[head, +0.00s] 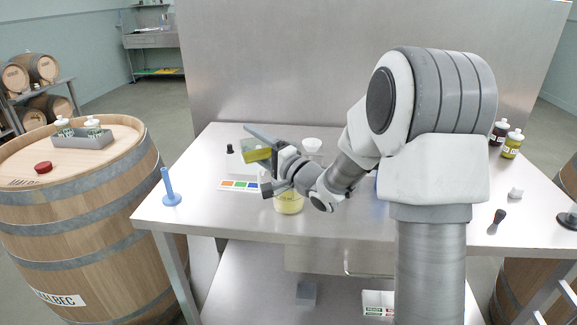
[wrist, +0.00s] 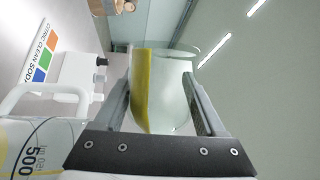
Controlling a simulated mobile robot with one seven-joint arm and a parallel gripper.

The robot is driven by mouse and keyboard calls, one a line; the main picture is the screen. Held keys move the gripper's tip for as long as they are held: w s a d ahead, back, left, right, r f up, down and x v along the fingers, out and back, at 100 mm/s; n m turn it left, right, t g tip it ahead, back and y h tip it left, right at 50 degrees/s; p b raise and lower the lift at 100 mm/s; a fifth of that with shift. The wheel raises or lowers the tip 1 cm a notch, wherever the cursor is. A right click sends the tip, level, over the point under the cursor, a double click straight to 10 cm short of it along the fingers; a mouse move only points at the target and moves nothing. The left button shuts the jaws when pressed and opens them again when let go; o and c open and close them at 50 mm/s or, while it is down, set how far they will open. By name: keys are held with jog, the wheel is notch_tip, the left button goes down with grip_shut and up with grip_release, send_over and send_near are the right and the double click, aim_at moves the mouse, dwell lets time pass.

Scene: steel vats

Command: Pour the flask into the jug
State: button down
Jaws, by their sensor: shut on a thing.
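A clear flask with yellow liquid (wrist: 145,90) is between the fingers of my gripper (wrist: 160,105), which is shut on it. In the head view the flask (head: 257,154) is held above the table, and my gripper (head: 268,160) partly hides it. The flask looks strongly tilted in the wrist view; I see no stream leaving it. The jug (head: 289,204) stands on the steel table below and slightly right of the flask, with a yellowish tint inside. Its handle and a 500 mark show in the wrist view, where the jug (wrist: 40,135) is at lower left.
A colour-striped card (head: 239,185) and a small white device (head: 234,160) lie left of the jug. A white bowl (head: 312,145) is behind. A dark stopper (head: 499,216) lies right.

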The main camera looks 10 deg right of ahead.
jog(key=shift+d+r+m+t+p, duration=0.15)
jog(key=shift+r+m+t+p, duration=0.35)
jog(key=shift+m, duration=0.4)
dwell(0.5)
jog(key=shift+d+f+m+t, duration=0.15)
jog(key=shift+m+t, duration=0.05)
jog(key=shift+m, duration=0.3)
jog(key=shift+d+f+m+t, duration=0.1)
jog(key=shift+f+m+t, duration=0.1)
jog(key=shift+m, duration=0.3)
dwell(0.4)
jog(key=shift+w+r+m, duration=0.1)
jog(key=shift+r+m, duration=0.15)
jog(key=shift+m, duration=0.15)
